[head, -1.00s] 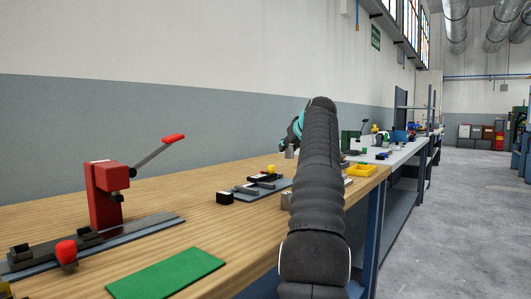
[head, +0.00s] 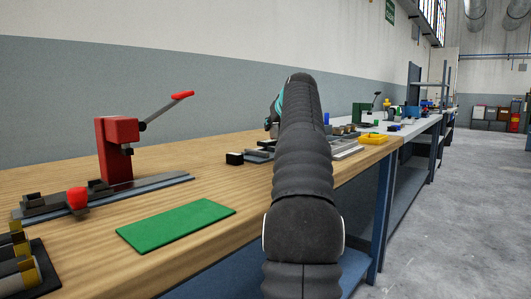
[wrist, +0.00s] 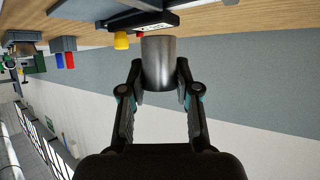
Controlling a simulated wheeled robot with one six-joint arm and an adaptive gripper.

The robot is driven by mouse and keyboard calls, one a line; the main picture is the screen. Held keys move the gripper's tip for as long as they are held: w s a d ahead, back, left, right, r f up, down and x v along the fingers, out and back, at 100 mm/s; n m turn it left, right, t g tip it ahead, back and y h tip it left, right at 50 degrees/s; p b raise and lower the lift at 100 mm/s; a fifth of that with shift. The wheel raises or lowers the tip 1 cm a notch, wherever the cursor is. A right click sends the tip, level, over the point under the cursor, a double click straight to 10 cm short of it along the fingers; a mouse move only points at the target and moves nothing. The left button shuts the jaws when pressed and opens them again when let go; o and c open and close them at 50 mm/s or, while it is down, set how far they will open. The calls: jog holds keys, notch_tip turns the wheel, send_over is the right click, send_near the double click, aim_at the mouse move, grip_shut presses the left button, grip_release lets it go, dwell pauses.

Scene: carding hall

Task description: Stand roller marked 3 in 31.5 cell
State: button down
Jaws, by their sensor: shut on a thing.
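In the wrist view my gripper (wrist: 159,78) is shut on a plain grey metal roller (wrist: 159,62), held between its two fingertips. No number shows on the side of the roller facing the camera. The far end of the roller is close to a dark fixture with a white label (wrist: 150,25), but I cannot tell whether they touch. In the head view my arm hides the roller and most of the gripper. A grey rack with several pieces (head: 345,142) shows partly behind my arm. I cannot read any cell marking, so the 31.5 cell is not identified.
A red lever press (head: 117,150) stands on the wooden bench at left, with a green mat (head: 176,224) in front. A dark holder with rollers (head: 45,270) is at bottom left.

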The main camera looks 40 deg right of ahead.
jog(key=shift+w+a+f+b, duration=0.2)
jog(key=shift+w+a+f, duration=0.25)
jog(key=shift+a, duration=0.15)
jog(key=shift+w+a+f+b, duration=0.15)
jog(key=shift+w+a+f, duration=0.25)
jog(key=shift+a, duration=0.2)
jog(key=shift+f+b, duration=0.65)
jog(key=shift+f, duration=1.1)
jog(key=shift+f, duration=0.2)
jog(key=c, duration=0.8)
grip_release()
jog(key=shift+c, duration=0.2)
jog(key=shift+s+b, duration=0.1)
jog(key=shift+b, duration=0.3)
